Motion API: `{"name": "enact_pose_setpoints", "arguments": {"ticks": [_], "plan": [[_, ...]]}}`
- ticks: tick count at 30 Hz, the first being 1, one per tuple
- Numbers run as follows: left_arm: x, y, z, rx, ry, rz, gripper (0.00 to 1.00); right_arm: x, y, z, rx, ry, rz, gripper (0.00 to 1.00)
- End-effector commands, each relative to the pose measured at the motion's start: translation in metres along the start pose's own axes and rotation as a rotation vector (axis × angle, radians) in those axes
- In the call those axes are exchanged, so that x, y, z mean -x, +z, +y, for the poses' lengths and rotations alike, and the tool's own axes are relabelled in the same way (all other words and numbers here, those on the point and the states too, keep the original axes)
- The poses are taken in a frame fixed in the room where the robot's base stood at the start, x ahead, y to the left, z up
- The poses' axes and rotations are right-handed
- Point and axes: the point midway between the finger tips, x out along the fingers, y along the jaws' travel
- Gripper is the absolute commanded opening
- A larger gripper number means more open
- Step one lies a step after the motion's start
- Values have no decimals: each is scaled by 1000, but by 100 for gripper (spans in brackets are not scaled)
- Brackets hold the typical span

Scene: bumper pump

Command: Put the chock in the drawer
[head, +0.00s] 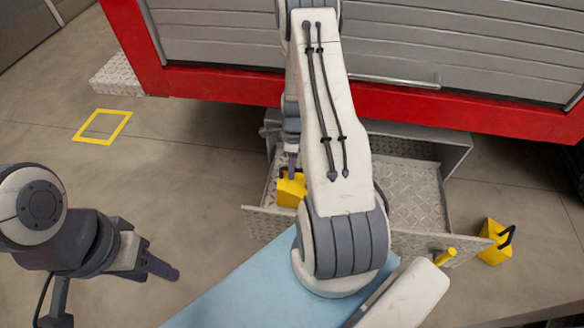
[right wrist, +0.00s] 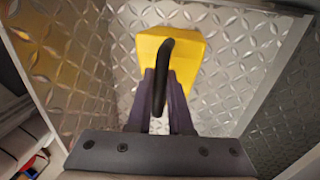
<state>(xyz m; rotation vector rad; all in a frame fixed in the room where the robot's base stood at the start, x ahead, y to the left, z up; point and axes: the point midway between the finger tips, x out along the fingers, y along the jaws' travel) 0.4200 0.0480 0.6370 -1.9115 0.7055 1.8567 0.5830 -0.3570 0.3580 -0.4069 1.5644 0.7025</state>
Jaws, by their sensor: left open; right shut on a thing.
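The drawer (head: 415,195) is a diamond-plate metal box, pulled open under the red-trimmed body. A yellow chock (head: 290,190) is inside its left part, partly hidden by my right arm. My right gripper (head: 291,165) is shut on this chock's black handle. In the right wrist view the purple fingers flank the handle, and the yellow chock (right wrist: 185,45) is just beyond them, against patterned metal. I cannot tell whether it touches the drawer floor. A second yellow chock (head: 495,243) with a black handle stands on the floor, right of the drawer. My left gripper (head: 160,265) is open and empty, at the lower left.
A yellow square outline (head: 103,126) marks the floor at left, by a metal step (head: 117,75). The red bumper edge (head: 450,113) overhangs the drawer's rear. Floor left of the drawer is clear.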

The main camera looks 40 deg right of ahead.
Motion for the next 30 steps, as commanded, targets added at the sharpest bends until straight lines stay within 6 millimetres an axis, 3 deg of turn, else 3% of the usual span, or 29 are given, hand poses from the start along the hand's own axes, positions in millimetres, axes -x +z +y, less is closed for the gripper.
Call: {"name": "enact_pose_setpoints", "arguments": {"ticks": [2, 3, 4, 5, 17, 30], "plan": [[0, 0, 0, 0, 0, 0, 50, 0, 0, 0, 0, -1, 0, 0], [0, 0, 0, 0, 0, 0, 50, -1, 0, 0, 0, 0, 0, 34], [0, 0, 0, 0, 0, 0, 50, -1, 0, 0, 0, 0, 0, 45], [0, 0, 0, 0, 0, 0, 50, -1, 0, 0, 0, 0, 0, 48], [5, 0, 0, 0, 0, 0, 50, 8, 0, 0, 0, -1, 0, 48], [47, -2, 3, 0, 0, 0, 50, 96, 0, 0, -1, -2, -1, 48]]}}
